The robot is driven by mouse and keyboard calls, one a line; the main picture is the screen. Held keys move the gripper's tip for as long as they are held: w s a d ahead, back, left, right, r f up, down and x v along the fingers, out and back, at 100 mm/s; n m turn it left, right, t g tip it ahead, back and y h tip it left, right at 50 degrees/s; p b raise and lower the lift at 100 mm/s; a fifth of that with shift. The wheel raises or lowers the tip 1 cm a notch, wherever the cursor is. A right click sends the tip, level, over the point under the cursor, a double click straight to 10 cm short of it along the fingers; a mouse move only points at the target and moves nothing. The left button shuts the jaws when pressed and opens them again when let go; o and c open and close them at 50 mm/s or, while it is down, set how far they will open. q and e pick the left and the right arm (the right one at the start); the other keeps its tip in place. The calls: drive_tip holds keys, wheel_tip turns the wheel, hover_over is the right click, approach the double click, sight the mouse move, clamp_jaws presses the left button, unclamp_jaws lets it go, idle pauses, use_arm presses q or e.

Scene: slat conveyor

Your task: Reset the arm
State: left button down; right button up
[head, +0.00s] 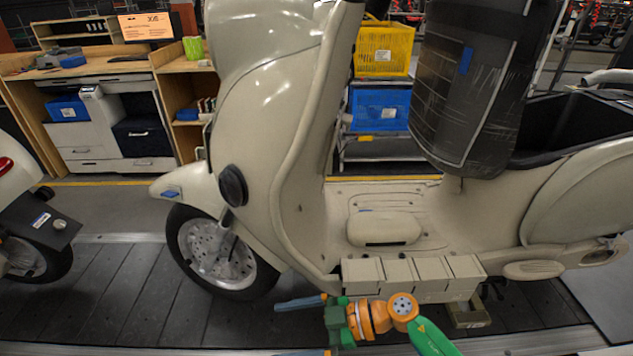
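My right arm comes in at the bottom edge, right of centre, with green links and orange joints. Its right gripper (303,328) points left, with two blue fingers spread wide apart and nothing between them. It is in front of and below the cream scooter (285,130), over the dark slats. The lower finger is partly cut off by the bottom edge. My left gripper is not in view.
The scooter stands on the slat conveyor (110,285), its front wheel (215,255) left of my gripper. Beige blocks (410,274) line the scooter's floorboard just above my arm. Another vehicle's rear wheel (35,260) is at far left. Slats left of the gripper are clear.

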drive_tip(key=w+d+f+m+t+h, duration=0.2)
drive_tip(key=w+d+f+m+t, duration=0.4)
drive_tip(key=f+m+t, duration=0.3)
drive_tip(key=s+d+f+m+t+h, duration=0.1)
drive_tip(key=s+d+f+m+h, duration=0.45)
drive_tip(key=d+f+h, duration=0.4)
drive_tip(key=s+d+f+g+h, duration=0.1)
drive_tip(key=s+d+f+g, duration=0.2)
drive_tip(key=s, duration=0.6)
drive_tip(key=s+d+f+m+g+h, duration=0.1)
drive_tip(key=s+d+f+g, duration=0.1)
drive_tip(key=s+f, duration=0.5)
drive_tip(key=s+d+f+m+g+h, duration=0.1)
drive_tip(key=s+d+f+g, duration=0.2)
drive_tip(key=s, duration=0.9)
wheel_tip(320, 180, down, 3)
drive_tip(key=shift+s+d+g, duration=0.3)
drive_tip(key=shift+s+g, duration=0.1)
drive_tip(key=shift+g, duration=0.1)
drive_tip(key=shift+w, duration=0.1)
